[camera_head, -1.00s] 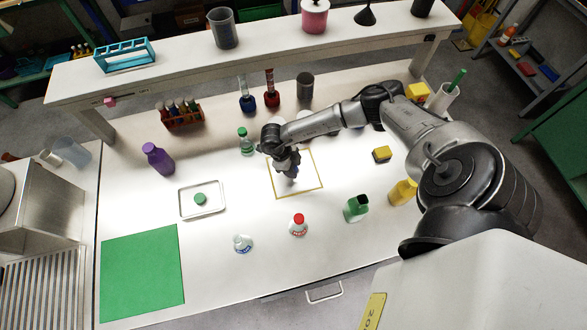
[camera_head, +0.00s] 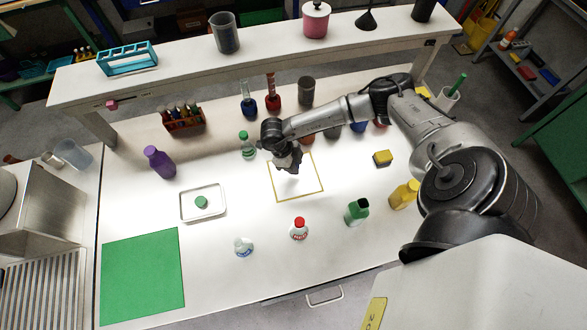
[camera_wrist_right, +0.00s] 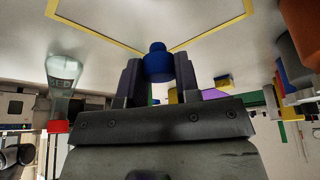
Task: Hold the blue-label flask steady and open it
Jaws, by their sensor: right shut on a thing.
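The blue-label flask (camera_head: 243,247) stands upright at the front middle of the bench, with no coloured cap seen on it. My right gripper (camera_head: 293,168) is over the yellow-bordered square, behind and to the right of the flask and well apart from it. In the right wrist view it is shut on a small blue stopper (camera_wrist_right: 158,62), which sticks out between the fingers. The red-label flask (camera_head: 299,229) with its red cap stands upright to the right of the blue-label one; it also shows in the right wrist view (camera_wrist_right: 64,92). My left gripper is not in view.
The yellow-bordered square (camera_head: 312,190) looks empty. A metal tray (camera_head: 183,207) holds a green round piece (camera_head: 201,202). A green bottle (camera_head: 357,212), a yellow bottle (camera_head: 404,194) and a yellow block (camera_head: 382,158) stand to the right. A green mat (camera_head: 143,275) lies front left.

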